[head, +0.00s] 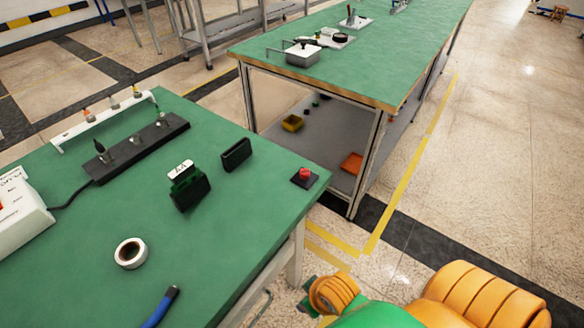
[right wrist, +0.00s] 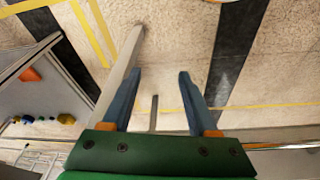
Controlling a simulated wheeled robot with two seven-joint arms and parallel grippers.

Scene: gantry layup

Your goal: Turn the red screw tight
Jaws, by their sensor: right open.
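A red round knob (head: 305,173), the likeliest red screw, stands upright on a small dark square base (head: 304,182). It is near the right corner of the green near table. How far it is screwed in cannot be told. My right gripper (right wrist: 160,74) shows in the right wrist view with its two blue fingers apart and nothing between them. It hangs over the floor, and the red knob is not in that view. In the head view my right arm is at the bottom right, off the table, its fingers not visible. My left gripper is not in view.
The near table (head: 235,218) also holds a black block (head: 237,154), a dark green-and-black item (head: 188,186), a tape roll (head: 130,253), a blue rod (head: 161,308), and a black strip (head: 138,148). A second bench (head: 390,62) stands behind. Table around the knob is mostly clear.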

